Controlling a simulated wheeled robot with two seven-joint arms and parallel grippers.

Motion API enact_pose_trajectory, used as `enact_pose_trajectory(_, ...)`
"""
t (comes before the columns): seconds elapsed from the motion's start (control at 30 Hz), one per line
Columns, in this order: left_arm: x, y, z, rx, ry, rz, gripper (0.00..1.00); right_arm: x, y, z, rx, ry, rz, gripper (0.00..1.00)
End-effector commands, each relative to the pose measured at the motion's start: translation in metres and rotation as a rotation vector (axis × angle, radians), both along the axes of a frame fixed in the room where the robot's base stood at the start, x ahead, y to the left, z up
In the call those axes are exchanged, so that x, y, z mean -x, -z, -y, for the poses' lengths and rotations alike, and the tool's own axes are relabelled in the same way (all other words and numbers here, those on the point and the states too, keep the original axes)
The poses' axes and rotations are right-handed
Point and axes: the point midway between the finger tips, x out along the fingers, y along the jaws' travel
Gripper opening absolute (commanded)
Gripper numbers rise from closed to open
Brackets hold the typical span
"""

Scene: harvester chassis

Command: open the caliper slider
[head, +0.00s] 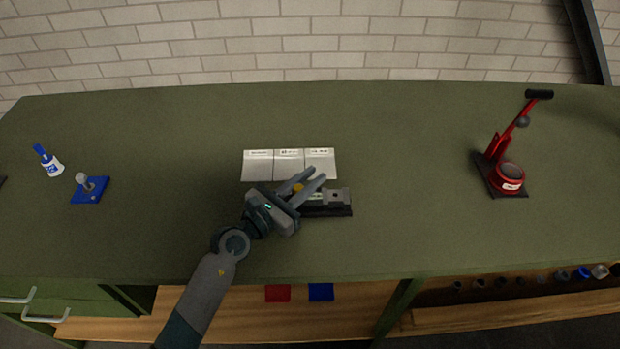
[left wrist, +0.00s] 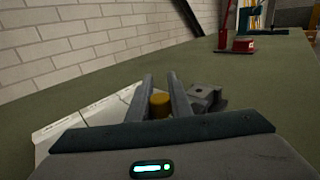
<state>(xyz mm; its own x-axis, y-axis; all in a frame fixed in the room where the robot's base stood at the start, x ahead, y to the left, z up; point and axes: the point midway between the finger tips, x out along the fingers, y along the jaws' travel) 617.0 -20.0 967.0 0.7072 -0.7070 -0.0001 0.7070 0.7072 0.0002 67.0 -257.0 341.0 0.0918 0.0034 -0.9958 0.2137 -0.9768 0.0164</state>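The caliper (head: 338,202) is a dark base with a grey block, lying at the middle of the green bench. A yellow knob (head: 298,188) shows at its left part. My left gripper (head: 317,174) is over the left end of the caliper, with its two fingers spread apart. In the left wrist view the yellow knob (left wrist: 160,104) stands between the fingers, and the grey block (left wrist: 204,98) is just right of them. I cannot tell whether a finger touches the knob. The gripper hides part of the caliper. My right gripper is not in view.
White labelled cards (head: 289,165) lie behind the caliper. A red tool on a dark base (head: 505,178) stands at the right. The bench between is clear.

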Motion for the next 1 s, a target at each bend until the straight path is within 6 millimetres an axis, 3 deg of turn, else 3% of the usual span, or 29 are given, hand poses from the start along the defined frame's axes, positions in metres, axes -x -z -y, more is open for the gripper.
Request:
enact_pose_trajectory(0.23,0.0,0.001,-0.004,-0.001,-0.001,0.0,0.0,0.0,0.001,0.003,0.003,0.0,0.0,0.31)
enact_pose_trajectory(0.5,0.0,0.001,-0.033,-0.002,-0.001,-0.001,0.0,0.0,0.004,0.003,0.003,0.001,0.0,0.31)
enact_pose_trajectory(0.77,0.0,0.0,-0.033,0.001,0.0,-0.001,0.0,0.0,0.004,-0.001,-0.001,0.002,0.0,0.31)
enact_pose_trajectory(0.8,0.0,0.0,-0.033,0.001,0.0,-0.001,0.23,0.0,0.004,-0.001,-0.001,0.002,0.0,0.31)
enact_pose_trajectory(0.87,0.0,0.0,-0.033,0.001,0.0,-0.001,0.38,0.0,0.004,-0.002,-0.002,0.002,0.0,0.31)
enact_pose_trajectory(1.0,0.0,0.0,-0.033,0.001,0.0,-0.001,0.38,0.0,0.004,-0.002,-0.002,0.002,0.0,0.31)
